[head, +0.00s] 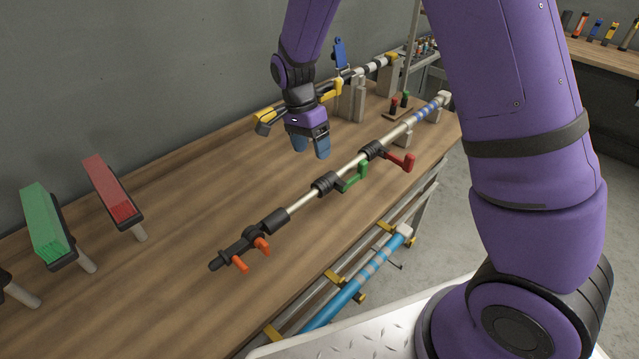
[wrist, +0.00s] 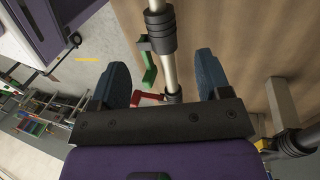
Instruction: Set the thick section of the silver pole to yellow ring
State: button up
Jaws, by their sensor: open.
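The silver pole (head: 297,198) lies slantwise along the bench, with a black handle and orange levers at its near end. It carries black collars with a green lever (head: 355,178) and a red lever (head: 402,162). Its far section has blue bands (head: 428,107); I cannot make out a yellow ring on it. My gripper (head: 310,149) is open and empty, above the bench, with blue fingertips pointing down. In the wrist view the silver pole (wrist: 170,72) shows between the fingers, with the green lever (wrist: 149,69) and red lever (wrist: 147,99) beside it, apart from the fingers.
Another pole (head: 372,68) with a blue lever stands on grey supports behind my gripper. A blue pole (head: 345,295) lies on brackets below the bench edge. The bench's near left is clear (head: 160,290).

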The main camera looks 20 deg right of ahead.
aim_at(272, 215)
jog(key=x, duration=1)
jog(key=shift+s+f, duration=0.15)
jog(key=shift+f, duration=0.15)
jog(key=shift+c, duration=0.5)
jog(key=c, duration=1.2)
jog(key=s+a, duration=0.2)
jog(key=a, duration=0.2)
jog(key=s+a, duration=0.2)
jog(key=a, duration=0.3)
jog(key=s+a, duration=0.3)
jog(key=a, duration=0.1)
jog(key=shift+a, duration=0.15)
jog(key=o, duration=1.3)
jog(key=shift+w+r, duration=0.1)
jog(key=shift+r, duration=0.05)
jog(key=v, duration=1)
jog(key=shift+r, duration=0.25)
